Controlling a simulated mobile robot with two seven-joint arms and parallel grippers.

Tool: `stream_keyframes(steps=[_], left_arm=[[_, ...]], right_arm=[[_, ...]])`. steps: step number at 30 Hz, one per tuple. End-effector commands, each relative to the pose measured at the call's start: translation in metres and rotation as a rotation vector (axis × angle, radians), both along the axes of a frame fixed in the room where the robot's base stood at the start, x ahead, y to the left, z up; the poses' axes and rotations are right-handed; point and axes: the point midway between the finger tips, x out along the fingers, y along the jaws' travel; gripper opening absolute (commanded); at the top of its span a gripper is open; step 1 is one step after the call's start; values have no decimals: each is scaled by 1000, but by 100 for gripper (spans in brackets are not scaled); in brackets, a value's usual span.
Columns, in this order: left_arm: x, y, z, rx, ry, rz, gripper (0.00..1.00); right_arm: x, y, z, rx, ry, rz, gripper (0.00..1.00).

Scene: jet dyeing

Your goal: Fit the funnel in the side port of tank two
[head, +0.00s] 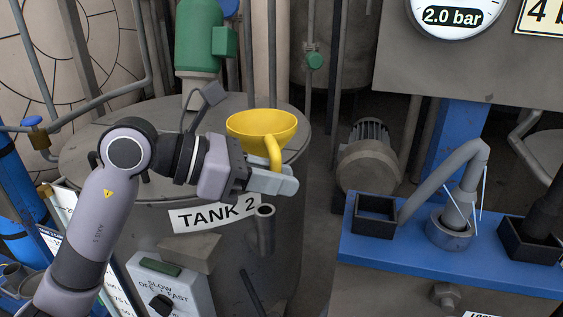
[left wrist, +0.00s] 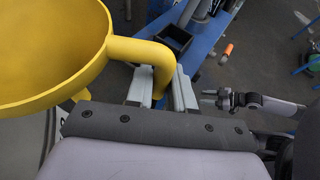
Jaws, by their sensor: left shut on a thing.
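The yellow funnel (head: 262,123) is held up over the front of tank two (head: 225,197), bowl upward. My left gripper (head: 271,180) is shut on the funnel's curved handle; the left wrist view shows the funnel bowl (left wrist: 50,50) and the handle between the fingers (left wrist: 162,90). The side port (head: 264,222) is a grey upright pipe stub with an open top, on the tank's front right of the TANK 2 label. The funnel is above the port and apart from it; its spout is hidden in the head view. My right gripper (left wrist: 215,98) shows small in the left wrist view.
A blue bench (head: 440,260) at the right carries black square holders and a grey nozzle in a round cup (head: 452,230). A grey motor (head: 368,160) stands behind. A control box (head: 170,288) is mounted below the label. Dark open floor lies between tank and bench.

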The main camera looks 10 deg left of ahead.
Motion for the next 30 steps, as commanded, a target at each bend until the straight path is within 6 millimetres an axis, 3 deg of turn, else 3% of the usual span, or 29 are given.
stream_keyframes(steps=[15,30], left_arm=[[0,0,0,4,-3,1,0],[0,0,-45,2,-1,0,0]], right_arm=[[-6,0,-9,-1,20,0,43],[-1,11,-33,28,23,7,43]])
